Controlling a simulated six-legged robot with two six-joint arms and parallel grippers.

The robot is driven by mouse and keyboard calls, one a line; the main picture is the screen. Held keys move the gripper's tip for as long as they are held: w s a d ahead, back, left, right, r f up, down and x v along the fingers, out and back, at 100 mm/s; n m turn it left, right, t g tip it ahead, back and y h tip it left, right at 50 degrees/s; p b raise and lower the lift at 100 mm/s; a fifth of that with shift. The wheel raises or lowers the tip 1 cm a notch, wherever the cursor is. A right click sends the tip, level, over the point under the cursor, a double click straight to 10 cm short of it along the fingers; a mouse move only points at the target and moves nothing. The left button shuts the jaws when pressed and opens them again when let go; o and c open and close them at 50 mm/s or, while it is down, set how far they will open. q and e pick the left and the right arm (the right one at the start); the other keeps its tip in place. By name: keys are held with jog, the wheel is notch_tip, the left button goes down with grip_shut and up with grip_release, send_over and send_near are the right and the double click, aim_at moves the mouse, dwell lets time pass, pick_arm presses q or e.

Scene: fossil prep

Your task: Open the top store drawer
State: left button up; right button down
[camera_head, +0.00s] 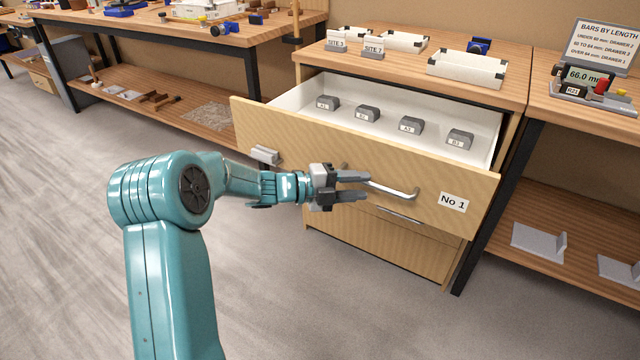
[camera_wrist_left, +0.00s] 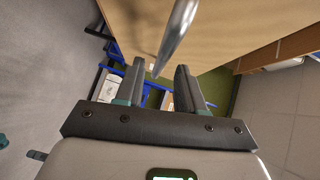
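The top store drawer (camera_head: 380,178), labelled No 1, is pulled well out of the wooden cabinet, with its white inside showing. Its metal bar handle (camera_head: 395,191) is on the front panel. My left gripper (camera_head: 364,187) is at the handle's left part, in front of the panel. Its two fingers are apart. In the left wrist view the handle bar (camera_wrist_left: 178,35) runs down towards the gap between the open fingers (camera_wrist_left: 158,80). I cannot tell whether the fingers touch the bar. My right gripper is not in view.
Several grey labelled blocks (camera_head: 368,113) sit inside the drawer. White trays (camera_head: 466,68) and SITE signs (camera_head: 373,50) stand on the cabinet top. A lower drawer front (camera_head: 385,240) is below. A bench stands at the right. The floor (camera_head: 60,200) at left is clear.

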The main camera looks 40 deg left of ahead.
pick_arm(q)
jog(key=p+v, duration=0.1)
jog(key=v, duration=1.1)
jog(key=shift+r, duration=0.1)
